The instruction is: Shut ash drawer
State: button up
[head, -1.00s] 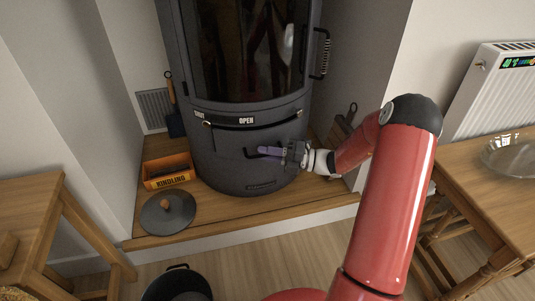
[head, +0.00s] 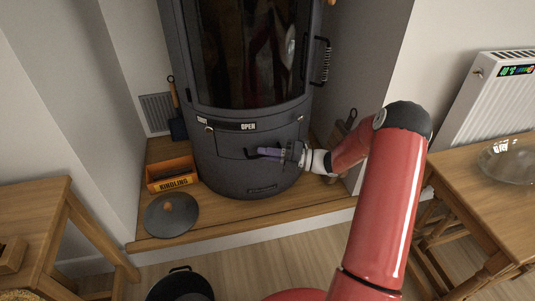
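The ash drawer (head: 233,146) is the dark grey panel in the lower front of the stove (head: 246,182), below the SHUT/OPEN lever strip. Its front looks nearly level with the stove body; I cannot tell whether a small gap is left. A black handle (head: 250,154) sticks out from its front. My gripper (head: 270,153) is at the drawer's right side, its purple fingers pointing left at the handle. The fingers look close together, and whether they touch or hold the handle is too small to tell.
A KINDLING box (head: 172,183) and a round dark lid (head: 171,214) stand on the wooden hearth at left. A black bucket (head: 180,284) stands on the floor. A wooden table (head: 35,205) is at left, another (head: 500,180) with a glass bowl (head: 508,158) at right.

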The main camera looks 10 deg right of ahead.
jog(key=o, duration=0.4)
jog(key=shift+w, duration=0.2)
jog(key=shift+o, duration=0.2)
jog(key=v, duration=0.8)
jog(key=shift+p, duration=0.3)
jog(key=shift+f, duration=0.1)
